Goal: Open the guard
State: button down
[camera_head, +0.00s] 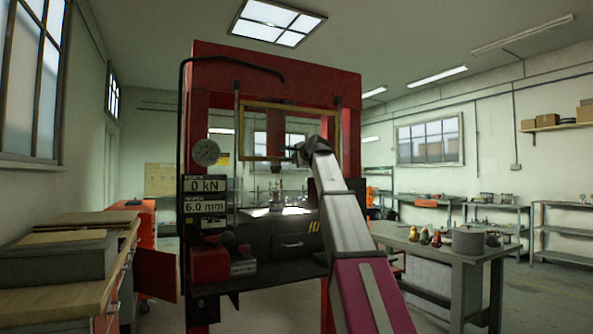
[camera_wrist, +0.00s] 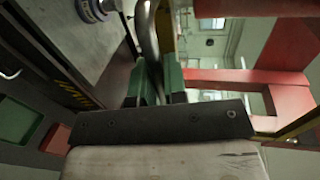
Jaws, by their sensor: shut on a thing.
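The guard is a clear panel in a thin yellow frame (camera_head: 247,131) on the front of the red press (camera_head: 275,68), between two upright rods. It stands in the upper part of the press opening, with open space under its lower edge. In the wrist view, my gripper (camera_wrist: 156,84) has its green fingers closed around a curved grey metal bar (camera_wrist: 149,38), which looks like the guard's handle. A yellow frame edge (camera_wrist: 166,27) shows beside it. In the head view, my arm hides the gripper's fingers, the handle and the guard's lower right part.
A gauge (camera_head: 206,152) and readouts (camera_head: 205,196) showing 0 kN and 6.0 mm are at the press's left. A wooden-topped cabinet (camera_head: 112,255) stands left.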

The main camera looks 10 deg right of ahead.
jog(key=shift+r, duration=0.15)
jog(key=c, duration=1.2)
grip_release()
jog(key=shift+s, duration=0.15)
jog(key=v, duration=1)
jog(key=shift+s+d, duration=0.15)
jog(key=shift+s, duration=0.1)
